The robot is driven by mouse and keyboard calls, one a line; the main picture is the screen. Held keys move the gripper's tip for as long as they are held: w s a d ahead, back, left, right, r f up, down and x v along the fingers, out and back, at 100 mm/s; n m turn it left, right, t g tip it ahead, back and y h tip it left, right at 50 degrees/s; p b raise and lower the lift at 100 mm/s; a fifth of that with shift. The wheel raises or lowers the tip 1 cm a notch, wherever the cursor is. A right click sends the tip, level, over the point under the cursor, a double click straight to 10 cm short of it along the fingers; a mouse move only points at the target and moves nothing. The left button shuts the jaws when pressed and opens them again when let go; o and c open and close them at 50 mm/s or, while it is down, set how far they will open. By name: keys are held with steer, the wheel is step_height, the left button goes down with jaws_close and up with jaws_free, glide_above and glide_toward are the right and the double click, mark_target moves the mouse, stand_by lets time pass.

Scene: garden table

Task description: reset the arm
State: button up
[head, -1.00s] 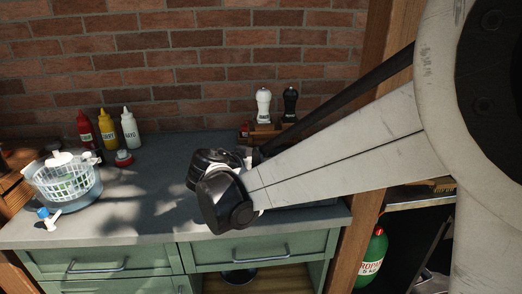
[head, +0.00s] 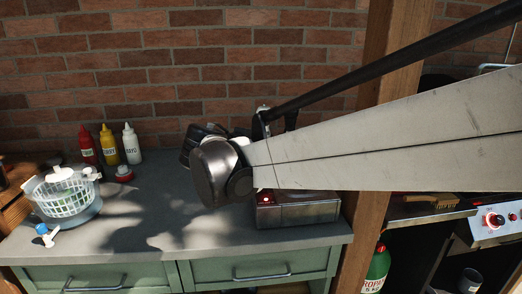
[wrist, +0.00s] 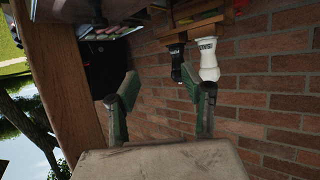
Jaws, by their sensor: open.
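My gripper (wrist: 165,88) shows in the wrist view with its two green fingers spread apart and nothing between them. Beyond it are a white shaker (wrist: 208,60) and a dark shaker (wrist: 176,62), both upside down in this tilted view, with brick wall behind. In the head view my arm reaches in from the right, its dark wrist joint raised above the grey counter (head: 160,225). The gripper's fingers cannot be made out there, and the arm hides most of the shakers.
Red (head: 87,145), yellow (head: 108,145) and white (head: 131,143) bottles stand by the brick wall. A white basket (head: 64,194) sits at left. A metal box (head: 297,209) lies below the arm. A wooden post (head: 378,150) and grill (head: 495,220) are at right. The counter's middle is clear.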

steer(key=s+d+f+n+g+y, duration=0.1)
steer(key=s+d+f+n+g, duration=0.1)
steer(key=s+d, duration=0.6)
steer(key=s+d+f+n+y, duration=0.1)
steer(key=s+d+f+y, duration=0.1)
steer(key=s, duration=0.5)
steer(key=s+d+f+n+g+y, duration=0.1)
steer(key=s+d+f+y, duration=0.1)
steer(key=s+d+f, duration=0.2)
steer(key=s+d+f+n+g+y, duration=0.1)
steer(key=s+d+f, duration=0.3)
steer(key=s, duration=0.7)
steer(key=shift+d+n+y, duration=0.5)
steer(key=shift+d+n, duration=0.05)
steer(key=shift+n, duration=0.05)
steer(key=shift+f, duration=0.1)
